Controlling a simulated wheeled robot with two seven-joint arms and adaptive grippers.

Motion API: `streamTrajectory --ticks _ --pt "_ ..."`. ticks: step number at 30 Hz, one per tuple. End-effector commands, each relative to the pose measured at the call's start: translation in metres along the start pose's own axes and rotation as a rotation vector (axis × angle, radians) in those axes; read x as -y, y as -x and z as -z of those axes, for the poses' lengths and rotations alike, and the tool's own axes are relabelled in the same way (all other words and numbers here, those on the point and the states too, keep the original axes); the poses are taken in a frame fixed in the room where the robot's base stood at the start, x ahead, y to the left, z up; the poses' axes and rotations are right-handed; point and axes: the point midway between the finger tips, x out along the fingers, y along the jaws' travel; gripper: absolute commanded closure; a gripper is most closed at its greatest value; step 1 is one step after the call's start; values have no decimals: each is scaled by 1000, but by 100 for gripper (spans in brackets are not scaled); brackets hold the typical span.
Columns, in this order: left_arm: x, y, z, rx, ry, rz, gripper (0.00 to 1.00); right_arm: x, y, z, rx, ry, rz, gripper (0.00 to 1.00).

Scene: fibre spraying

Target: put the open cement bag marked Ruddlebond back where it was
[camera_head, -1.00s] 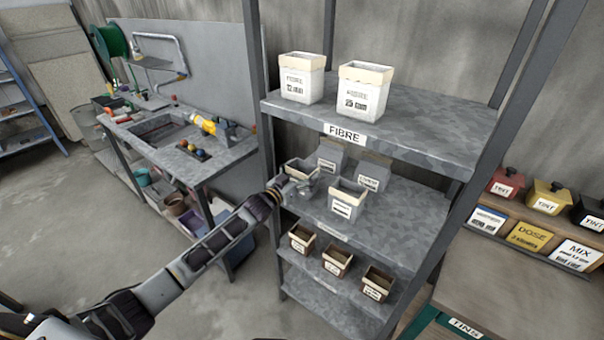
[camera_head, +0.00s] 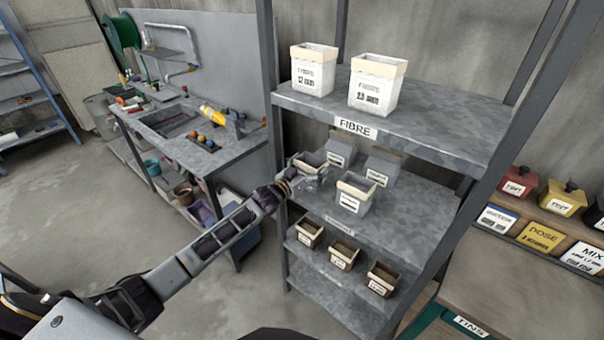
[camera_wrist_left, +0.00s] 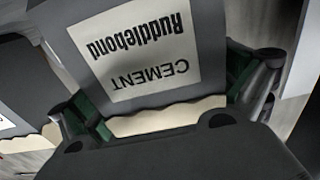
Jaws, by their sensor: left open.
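The open cement bag marked Ruddlebond (camera_wrist_left: 140,45) fills the middle of the left wrist view, its label upside down there. In the head view an open grey bag (camera_head: 309,160) stands at the left front of the middle shelf (camera_head: 405,222), partly hidden by my gripper. My left gripper (camera_head: 303,178) is at this bag. In the left wrist view the open gripper's (camera_wrist_left: 165,92) green-padded fingers lie on either side of the bag; I cannot tell whether they touch it. My right gripper is not in view.
Another open bag (camera_head: 355,192) stands close to the right, with two grey bags (camera_head: 340,152) behind. Fibre tubs (camera_head: 377,84) stand on the shelf above, small brown boxes (camera_head: 343,254) below. A shelf post (camera_head: 269,100) rises left of my gripper.

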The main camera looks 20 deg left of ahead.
Motion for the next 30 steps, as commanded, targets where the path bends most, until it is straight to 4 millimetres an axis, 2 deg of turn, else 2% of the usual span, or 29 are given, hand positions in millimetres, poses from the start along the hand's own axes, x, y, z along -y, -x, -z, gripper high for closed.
streamTrajectory --ticks 8,30 --pt "0 10 1 1 0 0 0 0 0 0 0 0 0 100" --pt "0 67 0 1 -1 0 0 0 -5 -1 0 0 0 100"
